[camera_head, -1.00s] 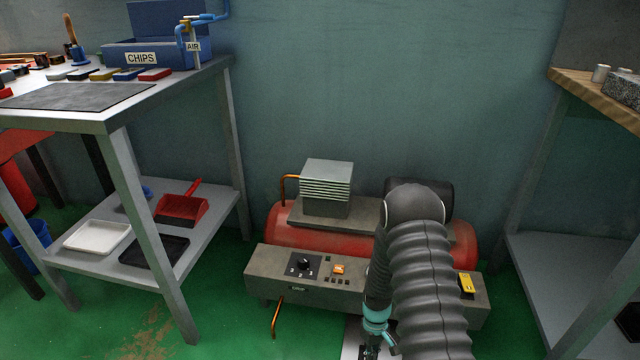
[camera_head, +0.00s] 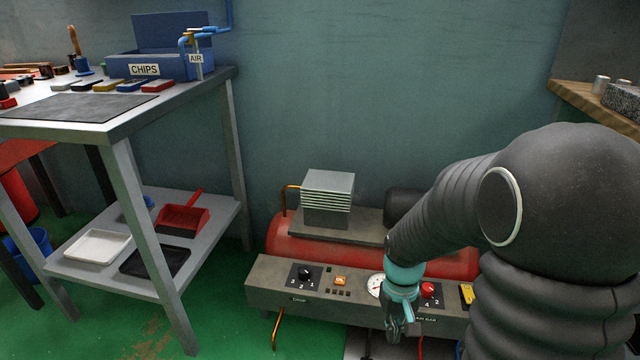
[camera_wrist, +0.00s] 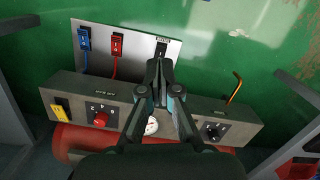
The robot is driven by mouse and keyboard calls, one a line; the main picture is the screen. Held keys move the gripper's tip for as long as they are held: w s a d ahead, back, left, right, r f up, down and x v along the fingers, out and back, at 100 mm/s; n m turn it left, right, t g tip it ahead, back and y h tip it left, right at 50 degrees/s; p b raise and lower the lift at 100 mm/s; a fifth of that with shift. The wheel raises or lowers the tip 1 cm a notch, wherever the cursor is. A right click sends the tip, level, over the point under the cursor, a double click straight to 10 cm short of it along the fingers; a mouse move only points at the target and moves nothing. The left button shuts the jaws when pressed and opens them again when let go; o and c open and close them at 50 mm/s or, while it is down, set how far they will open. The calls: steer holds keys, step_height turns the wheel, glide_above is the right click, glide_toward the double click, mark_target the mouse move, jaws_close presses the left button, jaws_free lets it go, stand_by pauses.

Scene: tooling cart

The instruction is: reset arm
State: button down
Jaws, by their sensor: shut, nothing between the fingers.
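My gripper (camera_head: 393,332) hangs at the end of my raised, bent arm in the head view, in front of the compressor's control panel (camera_head: 325,300). In the wrist view my gripper (camera_wrist: 158,68) is shut with nothing between its fingers. It points toward a white board (camera_wrist: 140,50) with a blue, a red and a black switch. The panel shows below the fingers in the wrist view, with a round gauge (camera_wrist: 151,126), a red knob (camera_wrist: 101,119) and a black knob (camera_wrist: 212,131). My arm hides the panel's right part in the head view.
A red compressor tank (camera_head: 290,238) stands behind the panel. At left is a grey bench (camera_head: 125,125) with a CHIPS bin (camera_head: 140,60), and its lower shelf holds a white tray (camera_head: 95,246) and a red dustpan (camera_head: 184,218). A wooden-topped bench (camera_head: 580,98) is at right.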

steer(key=s+r+t, duration=0.3)
steer(key=s+r, duration=0.3)
steer(key=r, duration=0.4)
steer(key=s+r+t, duration=0.4)
steer(key=s+r, duration=0.2)
steer(key=r, duration=0.4)
steer(key=shift+s+r+m, duration=0.2)
steer(key=shift+r+m, duration=0.15)
steer(key=shift+m, duration=0.05)
steer(key=shift+d, duration=0.15)
